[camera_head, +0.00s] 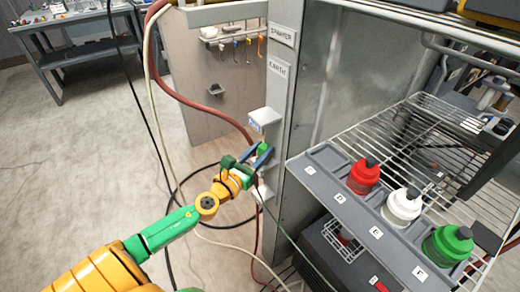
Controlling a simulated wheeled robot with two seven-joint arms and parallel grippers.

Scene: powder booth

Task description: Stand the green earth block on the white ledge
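The green earth block (264,148) is a small green piece between the blue-tipped fingers of my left gripper (261,156). My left arm reaches in from the lower left, and the gripper appears shut on the block beside the grey post. A white ledge (262,119) with a small blue mark sticks out from the post just above the gripper, under the EARTH label. Another white piece (262,194) shows on the post below the gripper. The fingers hide part of the block, and I cannot tell whether it touches anything else. My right gripper is not in view.
A grey tray (314,177) on a wire rack holds red (364,176), white (402,206) and green (447,245) bottles at the right. A red hose (190,100) and cables hang near my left arm. A workbench (75,50) stands at the back left; open floor lies before it.

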